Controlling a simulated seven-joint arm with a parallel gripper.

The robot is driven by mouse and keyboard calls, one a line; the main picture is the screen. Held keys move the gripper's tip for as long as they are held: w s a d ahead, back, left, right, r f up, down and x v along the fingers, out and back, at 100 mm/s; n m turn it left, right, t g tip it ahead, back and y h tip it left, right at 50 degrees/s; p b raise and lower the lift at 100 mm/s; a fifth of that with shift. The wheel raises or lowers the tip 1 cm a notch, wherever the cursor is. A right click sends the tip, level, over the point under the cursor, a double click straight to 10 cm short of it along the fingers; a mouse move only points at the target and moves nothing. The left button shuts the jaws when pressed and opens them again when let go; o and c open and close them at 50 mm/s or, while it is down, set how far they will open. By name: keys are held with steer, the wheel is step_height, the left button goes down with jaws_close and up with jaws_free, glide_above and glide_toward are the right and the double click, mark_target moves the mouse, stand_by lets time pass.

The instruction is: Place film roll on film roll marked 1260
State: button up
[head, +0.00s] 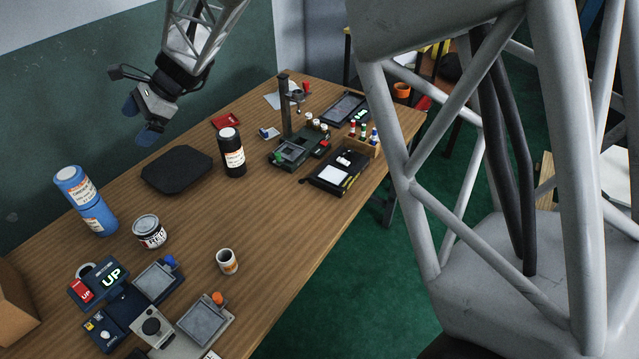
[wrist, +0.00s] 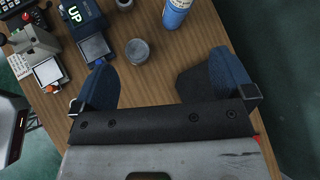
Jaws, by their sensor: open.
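Two blue cylinders with pale labels, which look like film rolls, stand one on the other at the left of the table: the upper one (head: 75,186) and the lower one (head: 99,219). In the wrist view a blue labelled cylinder (wrist: 177,12) shows at the top edge. I cannot read 1260 on any label. A short labelled can (head: 149,231) stands near them; it also shows in the wrist view (wrist: 137,51). My gripper (head: 141,121) is open and empty, above the table's wall side. Its blue fingers are apart in the wrist view (wrist: 165,85).
A black bottle with a white lid (head: 231,152) stands beside a flat dark pad (head: 177,169). A mug (head: 227,262) stands near the front edge. An UP display box (head: 111,277) and several devices fill the near end. Bare wood lies around the can.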

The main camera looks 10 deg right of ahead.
steer(key=s+d+r+n+t+h, duration=0.1)
steer(key=s+d+r+n+h, duration=0.1)
steer(key=s+d, duration=0.5)
steer(key=s+d+r+n+t+h, duration=0.1)
steer(key=s+d+r+n, duration=0.15)
steer(key=d, duration=0.85)
steer(key=s+d+r+n+t+h, duration=0.1)
steer(key=s+d+r+n+h, duration=0.1)
steer(key=s+d, duration=0.5)
steer(key=s+d+f+n+t+h, duration=0.1)
steer(key=s+d+f+n+h, duration=0.2)
steer(key=s+d, duration=1.5)
steer(key=shift+d+n+t+h, duration=0.4)
steer(key=shift+d+n+h, duration=0.65)
steer(key=shift+d+h, duration=0.05)
